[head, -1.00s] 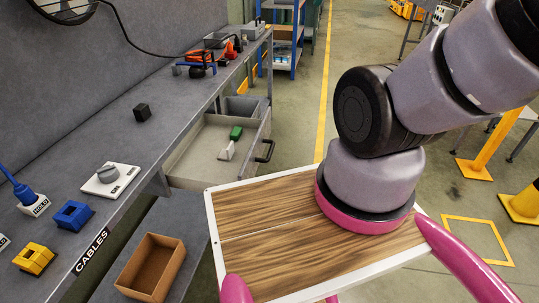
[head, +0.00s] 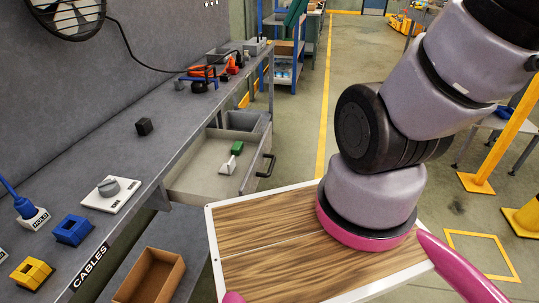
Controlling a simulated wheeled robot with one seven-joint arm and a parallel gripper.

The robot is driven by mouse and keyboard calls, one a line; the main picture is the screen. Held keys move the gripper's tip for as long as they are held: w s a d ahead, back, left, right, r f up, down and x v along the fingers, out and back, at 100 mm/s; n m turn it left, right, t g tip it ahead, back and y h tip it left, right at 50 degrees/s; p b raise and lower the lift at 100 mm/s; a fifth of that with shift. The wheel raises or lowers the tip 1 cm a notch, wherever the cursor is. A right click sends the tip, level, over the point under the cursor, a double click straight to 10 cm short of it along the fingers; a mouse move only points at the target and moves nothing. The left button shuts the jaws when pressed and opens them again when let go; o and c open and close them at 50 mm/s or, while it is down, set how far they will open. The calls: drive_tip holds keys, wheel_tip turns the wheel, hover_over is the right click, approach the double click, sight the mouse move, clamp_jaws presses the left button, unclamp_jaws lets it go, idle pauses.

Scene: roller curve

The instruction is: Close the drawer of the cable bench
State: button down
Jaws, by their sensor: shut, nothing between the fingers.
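The cable bench (head: 190,125) runs along the left, with a CABLES label on its front edge. Its grey drawer (head: 196,172) is pulled out under the bench top. The drawer's black handle (head: 265,166) is on its front, facing right. A green and white item (head: 233,157) lies inside the drawer, and a grey bin (head: 242,121) shows at its far end. My arm rises from my wooden-topped base at the right and leaves the picture at the top right. My gripper is out of view.
On the bench are a black cube (head: 144,126), a knob plate (head: 111,194), a blue block (head: 72,225) and a yellow block (head: 31,273). An open cardboard box (head: 150,276) sits below. Floor is clear beyond the drawer; yellow posts (head: 503,150) stand right.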

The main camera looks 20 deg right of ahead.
drive_tip(key=w+d+f+m+g+y, duration=0.1)
drive_tip(key=w+d+f+m+y, duration=0.15)
drive_tip(key=w+f+m, duration=0.45)
drive_tip(key=w+d+f+m+g+y, duration=0.25)
drive_tip(key=w+f, duration=0.55)
drive_tip(key=f, duration=0.5)
drive_tip(key=w+d+f+m+t, duration=0.1)
drive_tip(key=d+f+m, duration=0.3)
drive_tip(key=f, duration=0.7)
drive_tip(key=w+d+f+m+t, duration=0.15)
drive_tip(key=d+f+m, duration=0.3)
drive_tip(key=f, duration=0.65)
drive_tip(key=a+r+x, duration=0.1)
drive_tip(key=a+x, duration=0.1)
drive_tip(key=x, duration=1.1)
drive_tip(key=shift+r, duration=0.4)
drive_tip(key=shift+s, duration=0.1)
